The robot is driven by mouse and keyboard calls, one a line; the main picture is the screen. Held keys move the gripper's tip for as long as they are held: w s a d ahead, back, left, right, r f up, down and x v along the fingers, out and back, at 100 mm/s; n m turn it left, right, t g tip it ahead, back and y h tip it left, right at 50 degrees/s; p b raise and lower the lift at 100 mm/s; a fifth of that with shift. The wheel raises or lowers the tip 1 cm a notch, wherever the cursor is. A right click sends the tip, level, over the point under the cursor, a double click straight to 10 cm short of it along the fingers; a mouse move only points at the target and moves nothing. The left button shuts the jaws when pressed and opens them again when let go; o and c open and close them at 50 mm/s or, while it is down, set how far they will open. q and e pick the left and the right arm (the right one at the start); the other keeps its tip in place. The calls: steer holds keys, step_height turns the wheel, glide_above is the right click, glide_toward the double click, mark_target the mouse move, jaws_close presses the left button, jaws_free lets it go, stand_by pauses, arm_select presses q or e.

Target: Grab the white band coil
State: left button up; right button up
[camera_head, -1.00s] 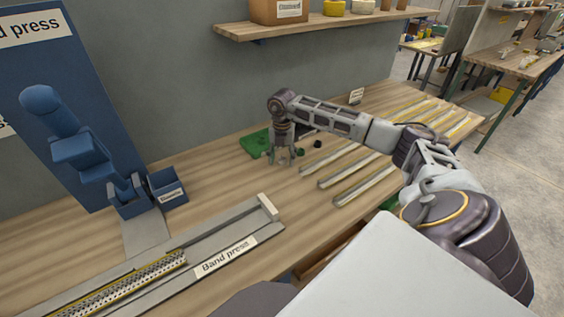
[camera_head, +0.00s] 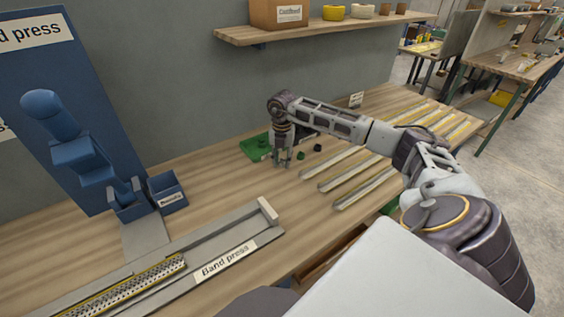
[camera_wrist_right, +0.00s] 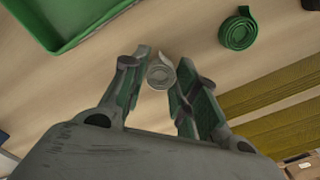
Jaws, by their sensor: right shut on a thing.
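In the right wrist view the white band coil (camera_wrist_right: 160,74) is a small pale roll between the two fingertips of my right gripper (camera_wrist_right: 158,80). The fingers are shut on it, one on each side, and a short loose end of band sticks up from it. In the head view my right gripper (camera_head: 283,164) points down at the wooden table, just in front of the green tray. The coil cannot be made out there. My left gripper is not in view.
A green coil (camera_wrist_right: 238,30) lies to the right of the gripper. A dark coil (camera_head: 318,147) lies beyond it. The green tray (camera_head: 256,149) is behind the gripper. Long strips (camera_head: 355,182) lie to the right. The band press (camera_head: 232,257) is at front left, with bare table between.

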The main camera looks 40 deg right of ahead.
steer(key=shift+r, duration=0.55)
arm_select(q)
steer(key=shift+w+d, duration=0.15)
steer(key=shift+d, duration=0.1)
arm_select(e)
step_height(320, 180, up, 8)
stand_by(0.3)
